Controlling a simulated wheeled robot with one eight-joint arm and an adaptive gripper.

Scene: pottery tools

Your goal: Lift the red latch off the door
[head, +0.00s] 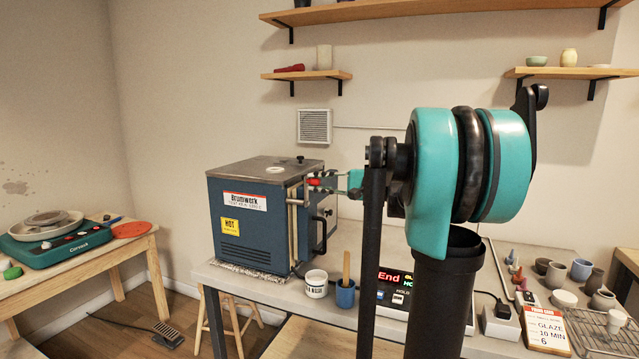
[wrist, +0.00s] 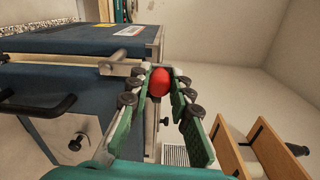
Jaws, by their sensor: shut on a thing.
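The red latch (wrist: 159,82) shows as a rounded red knob in the wrist view, between my fingertips. It also shows as a small red spot at the kiln's upper front edge in the head view (head: 315,182). My gripper (wrist: 160,84) is shut on it, with a green-padded finger on each side. The kiln door (head: 318,230) is on the right-hand side of the blue kiln (head: 245,215) in the head view and looks shut or nearly so. A metal bar (wrist: 128,56) lies beside the knob in the wrist view. How the latch sits on the door is partly hidden by my fingers.
A white cup (head: 316,287) and a blue cup with a wooden stick (head: 345,294) stand on the table in front of the kiln. A black door handle (head: 321,236) sticks out below the latch.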

